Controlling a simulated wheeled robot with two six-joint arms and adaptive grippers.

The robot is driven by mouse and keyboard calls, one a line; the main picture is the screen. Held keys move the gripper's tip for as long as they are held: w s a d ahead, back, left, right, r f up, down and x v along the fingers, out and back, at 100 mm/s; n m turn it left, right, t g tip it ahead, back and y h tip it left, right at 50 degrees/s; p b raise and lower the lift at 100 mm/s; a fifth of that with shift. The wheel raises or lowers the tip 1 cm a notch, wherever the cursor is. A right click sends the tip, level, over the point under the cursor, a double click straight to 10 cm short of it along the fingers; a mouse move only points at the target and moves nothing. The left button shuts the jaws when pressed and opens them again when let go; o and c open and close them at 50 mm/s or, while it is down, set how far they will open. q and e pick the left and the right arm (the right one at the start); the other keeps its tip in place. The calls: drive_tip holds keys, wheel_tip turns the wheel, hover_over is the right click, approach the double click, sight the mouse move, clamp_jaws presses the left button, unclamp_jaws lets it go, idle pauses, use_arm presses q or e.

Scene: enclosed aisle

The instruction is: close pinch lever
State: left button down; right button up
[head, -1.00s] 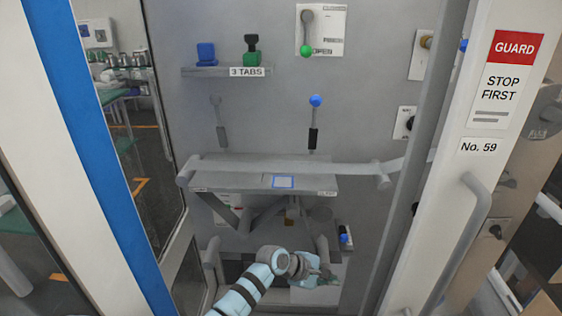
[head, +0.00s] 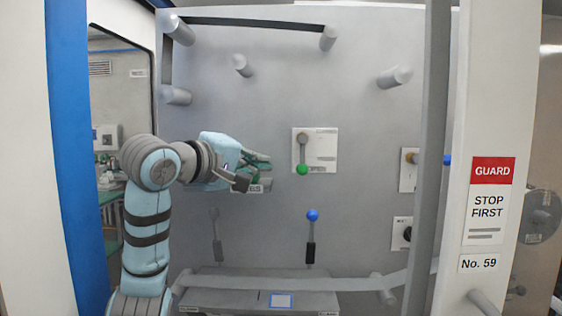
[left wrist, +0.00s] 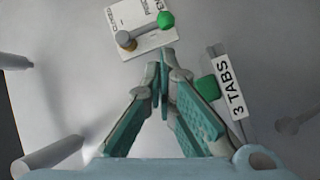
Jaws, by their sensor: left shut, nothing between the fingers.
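A lever with a green knob (head: 302,169) hangs down from its grey pivot on a white labelled plate (head: 324,150). The plate's small print is blurred now; the earlier head view shows OPEN by the knob. In the left wrist view, the green knob (left wrist: 166,20) and grey pivot (left wrist: 125,40) lie just beyond my fingertips. My left gripper (head: 268,172) is shut and empty, left of the knob and apart from it in the head view. Its fingertips (left wrist: 165,57) meet below the plate in the wrist view. My right gripper is not in view.
The 3 TABS label (left wrist: 231,83) and a green block (left wrist: 206,88) sit close beside my fingers. A blue-knobbed lever (head: 312,215) stands below the plate. Grey pegs (head: 395,77) stick out of the panel. A white guard post (head: 492,130) bounds the right side.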

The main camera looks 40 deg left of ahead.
sight(302, 155)
use_arm(q)
drive_tip(key=shift+n+y, duration=0.5)
drive_tip(key=shift+n, duration=0.3)
drive_tip(key=w+p, duration=0.1)
drive_tip(key=w, duration=0.2)
drive_tip(key=w+a+p, duration=0.1)
drive_tip(key=w, duration=0.2)
drive_tip(key=w+f+p, duration=0.1)
drive_tip(key=w, duration=0.2)
drive_tip(key=shift+w+a+f, duration=0.1)
drive_tip(key=shift+w+a, duration=0.25)
drive_tip(key=shift+a, duration=0.05)
drive_tip(key=shift+w+a+f, duration=0.1)
drive_tip(key=shift+w+f, duration=0.05)
drive_tip(key=shift+w, duration=0.1)
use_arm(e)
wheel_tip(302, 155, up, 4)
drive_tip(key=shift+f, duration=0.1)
use_arm(q)
drive_tip(key=shift+s, duration=0.15)
